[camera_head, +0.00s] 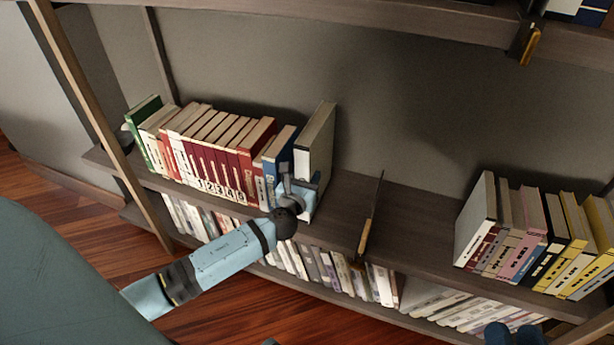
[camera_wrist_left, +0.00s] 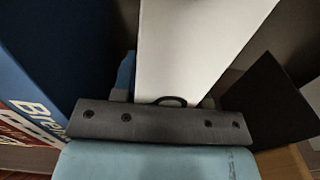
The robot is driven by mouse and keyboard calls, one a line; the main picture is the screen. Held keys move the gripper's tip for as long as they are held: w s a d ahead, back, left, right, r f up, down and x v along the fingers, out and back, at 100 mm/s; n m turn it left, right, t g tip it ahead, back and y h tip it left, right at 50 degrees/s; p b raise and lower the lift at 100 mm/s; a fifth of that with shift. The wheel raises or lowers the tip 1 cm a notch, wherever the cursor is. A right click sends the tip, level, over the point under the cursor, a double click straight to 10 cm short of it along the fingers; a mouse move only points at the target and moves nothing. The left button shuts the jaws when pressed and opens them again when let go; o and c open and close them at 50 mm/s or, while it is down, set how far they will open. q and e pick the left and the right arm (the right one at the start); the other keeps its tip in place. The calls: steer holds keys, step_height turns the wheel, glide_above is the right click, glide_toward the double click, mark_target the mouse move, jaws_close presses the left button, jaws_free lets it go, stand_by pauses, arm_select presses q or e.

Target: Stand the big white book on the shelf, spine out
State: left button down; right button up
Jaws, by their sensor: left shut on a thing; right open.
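The big white book (camera_head: 318,143) stands upright at the right end of the left row on the middle shelf (camera_head: 405,215), beside a blue book (camera_head: 279,150). My left gripper (camera_head: 298,188) is shut on the white book at its front edge. In the left wrist view the white book (camera_wrist_left: 195,45) rises plain and pale beyond the gripper (camera_wrist_left: 165,102), with the blue book (camera_wrist_left: 45,60) on its left. The fingertips are mostly hidden there. My right gripper (camera_head: 515,334) shows only in part at the bottom right, open and away from the books.
A thin dark divider with a wooden front edge (camera_head: 368,218) stands right of the white book. Bare shelf lies between it and the right-hand row of books (camera_head: 530,235). More books (camera_head: 330,270) stand on the shelf below.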

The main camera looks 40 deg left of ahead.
arm_select(q)
steer(key=shift+w+r, duration=0.1)
stand_by(0.7)
steer(key=c, duration=0.6)
jaws_free()
steer(key=shift+r, duration=0.1)
steer(key=shift+o, duration=0.2)
steer(key=shift+f, duration=0.45)
steer(key=p+v, duration=0.2)
steer(key=v, duration=1.2)
steer(key=shift+r, duration=0.2)
arm_select(e)
step_height(320, 180, up, 3)
steer(key=shift+s+d+r+m+t, duration=0.2)
steer(key=shift+m+t, duration=0.1)
steer(key=shift+t, duration=0.5)
steer(key=shift+r, duration=0.2)
